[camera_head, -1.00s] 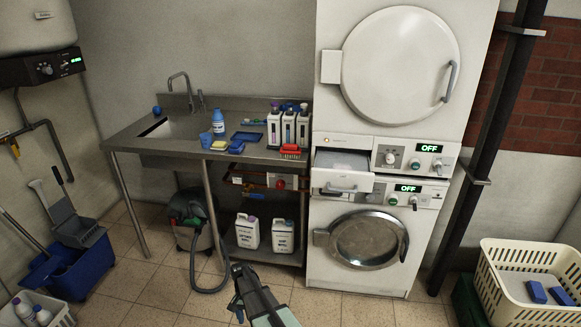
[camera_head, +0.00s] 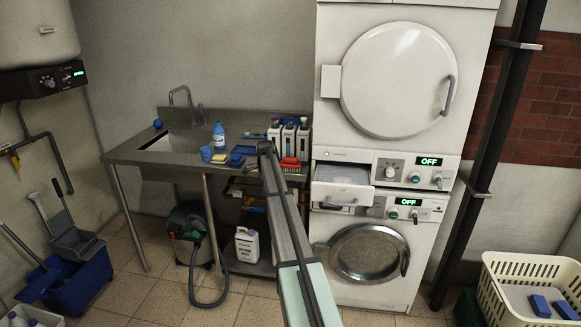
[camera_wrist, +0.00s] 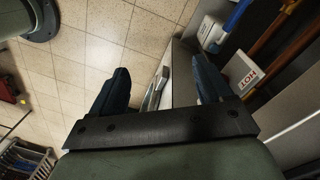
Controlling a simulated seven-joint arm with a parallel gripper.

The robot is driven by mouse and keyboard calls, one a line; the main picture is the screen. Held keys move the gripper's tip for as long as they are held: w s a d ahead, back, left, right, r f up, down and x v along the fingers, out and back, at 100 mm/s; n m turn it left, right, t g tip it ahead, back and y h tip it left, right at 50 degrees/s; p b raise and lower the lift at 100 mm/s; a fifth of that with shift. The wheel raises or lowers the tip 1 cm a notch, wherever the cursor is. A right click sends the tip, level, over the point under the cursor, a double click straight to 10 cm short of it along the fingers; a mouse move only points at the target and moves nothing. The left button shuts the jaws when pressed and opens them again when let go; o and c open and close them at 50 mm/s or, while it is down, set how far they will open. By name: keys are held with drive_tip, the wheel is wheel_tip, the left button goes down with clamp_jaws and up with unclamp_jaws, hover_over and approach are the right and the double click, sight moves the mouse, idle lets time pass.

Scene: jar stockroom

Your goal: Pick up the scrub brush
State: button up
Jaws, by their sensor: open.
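A red block-shaped item (camera_head: 290,165), which looks like the scrub brush, lies at the front right of the steel counter (camera_head: 135,155), before white bottles; its bristles are too small to make out clearly. My gripper (camera_head: 265,148) is raised at the counter's front edge, left of the red item and apart from it. It hides part of the counter top. In the wrist view my gripper (camera_wrist: 160,85) is open with nothing between its two dark fingers. The red item cannot be made out there.
White bottles (camera_head: 288,138) stand behind the red item. The open washer drawer (camera_head: 342,192) juts out at the right.

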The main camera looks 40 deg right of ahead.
sight(291, 158)
drive_tip(key=w+d+r+m, duration=0.2)
drive_tip(key=d+r+m, duration=0.1)
drive_tip(key=d+r, duration=0.65)
drive_tip(key=w+d+r+m, duration=0.3)
drive_tip(key=d+r, duration=0.4)
drive_tip(key=r, duration=0.5)
drive_tip(key=shift+t, duration=0.4)
drive_tip(key=f, duration=0.8)
drive_tip(key=shift+s+f, duration=0.2)
drive_tip(key=shift+f, duration=0.05)
drive_tip(key=shift+w+a+f, duration=0.1)
drive_tip(key=shift+a+f, duration=0.1)
drive_tip(key=shift+f, duration=1.15)
drive_tip(key=shift+a+f, duration=0.15)
drive_tip(key=shift+f, duration=1.2)
drive_tip(key=shift+c, duration=0.2)
drive_tip(key=c, duration=1.1)
